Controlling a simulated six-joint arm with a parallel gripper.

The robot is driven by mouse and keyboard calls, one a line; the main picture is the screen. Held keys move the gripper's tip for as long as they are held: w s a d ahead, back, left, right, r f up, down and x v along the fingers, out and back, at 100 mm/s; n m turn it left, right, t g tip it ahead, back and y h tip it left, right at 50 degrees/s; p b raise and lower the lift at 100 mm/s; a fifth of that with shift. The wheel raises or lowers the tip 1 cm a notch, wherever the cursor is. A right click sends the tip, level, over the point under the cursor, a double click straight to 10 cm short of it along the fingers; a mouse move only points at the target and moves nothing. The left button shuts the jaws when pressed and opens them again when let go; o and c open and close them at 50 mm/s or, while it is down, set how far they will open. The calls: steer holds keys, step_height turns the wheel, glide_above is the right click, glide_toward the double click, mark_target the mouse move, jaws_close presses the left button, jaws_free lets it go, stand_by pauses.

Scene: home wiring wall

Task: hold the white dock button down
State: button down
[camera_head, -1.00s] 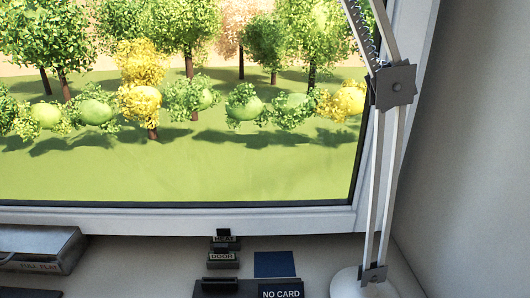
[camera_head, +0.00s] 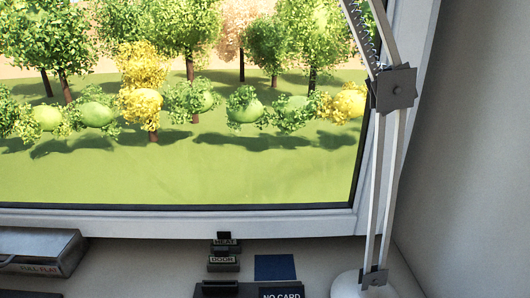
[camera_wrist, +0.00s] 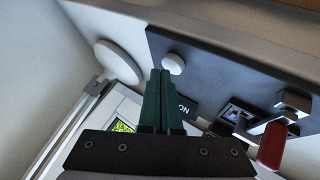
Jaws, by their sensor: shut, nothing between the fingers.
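In the wrist view, the white dock button (camera_wrist: 174,63) is a small round cap on a dark panel (camera_wrist: 205,68). My gripper (camera_wrist: 160,72) has dark green fingers, closed together with nothing between them. Its fingertips appear just to the left of and below the button in the picture. I cannot tell whether they touch it, and the button does not look covered. In the head view, only the top of the dark dock (camera_head: 222,291) shows at the bottom edge. Neither the button nor my gripper shows there.
In the wrist view, a red handle (camera_wrist: 272,147) is at the right, with a round white lamp base (camera_wrist: 118,62) at the left. In the head view, a desk lamp (camera_head: 385,190) stands right of a blue square (camera_head: 275,267). Labelled blocks (camera_head: 224,263) sit behind the dock.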

steer(key=shift+f, duration=0.45)
stand_by(0.5)
steer(key=shift+r, duration=0.1)
stand_by(3.6)
steer(key=shift+r, duration=0.8)
steer(key=shift+r, duration=0.1)
steer(key=shift+r, duration=2.4)
